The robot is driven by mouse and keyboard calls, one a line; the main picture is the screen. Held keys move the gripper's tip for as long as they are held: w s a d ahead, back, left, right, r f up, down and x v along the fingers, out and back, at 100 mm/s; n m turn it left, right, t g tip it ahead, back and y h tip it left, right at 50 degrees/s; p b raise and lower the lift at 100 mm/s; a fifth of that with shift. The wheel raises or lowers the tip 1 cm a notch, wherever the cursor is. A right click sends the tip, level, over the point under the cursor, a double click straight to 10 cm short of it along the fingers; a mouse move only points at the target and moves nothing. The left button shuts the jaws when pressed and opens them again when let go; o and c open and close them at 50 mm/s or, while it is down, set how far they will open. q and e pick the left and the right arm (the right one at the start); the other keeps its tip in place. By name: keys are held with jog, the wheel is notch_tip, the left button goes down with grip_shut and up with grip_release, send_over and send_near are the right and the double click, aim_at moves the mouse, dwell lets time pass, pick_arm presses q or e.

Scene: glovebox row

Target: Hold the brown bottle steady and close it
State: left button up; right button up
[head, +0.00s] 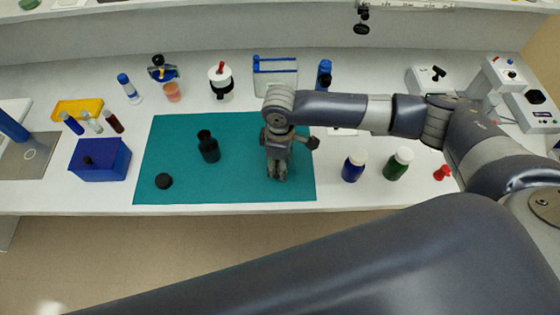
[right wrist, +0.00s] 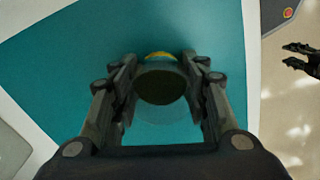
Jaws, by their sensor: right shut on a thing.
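A dark bottle (head: 208,147) stands upright on the teal mat (head: 225,190), with no cap visible on its neck. It looks nearly black, but it is the closest match to the brown bottle. A black cap (head: 163,181) lies on the mat in front of it, to the left. My right gripper (head: 278,172) is low over the mat's right part, apart from the bottle. In the right wrist view its fingers (right wrist: 160,95) are closed around a dark round-topped thing (right wrist: 160,86), mostly hidden from the head. My left gripper (right wrist: 294,54) shows at that view's right edge, its fingers apart.
A blue box (head: 100,165) stands left of the mat. Several lab items line the back.

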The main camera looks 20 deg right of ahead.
jog(key=shift+r, duration=0.1)
jog(key=shift+r+b, duration=0.35)
jog(key=shift+r, duration=0.25)
notch_tip(320, 180, up, 2)
jog(key=shift+s+a+b, duration=0.15)
jog(key=shift+b, duration=0.3)
jog(key=s+a+b, duration=0.1)
jog(key=s+a, duration=0.2)
jog(key=s, duration=0.1)
jog(key=s+a+r+b, duration=0.1)
jog(key=s+a, duration=0.2)
jog(key=s, duration=0.1)
jog(key=s+a, duration=0.3)
jog(key=s, duration=0.1)
jog(key=shift+s+a+r+b, duration=0.1)
jog(key=shift+a+r+b, duration=0.2)
jog(key=shift+a+b, duration=0.1)
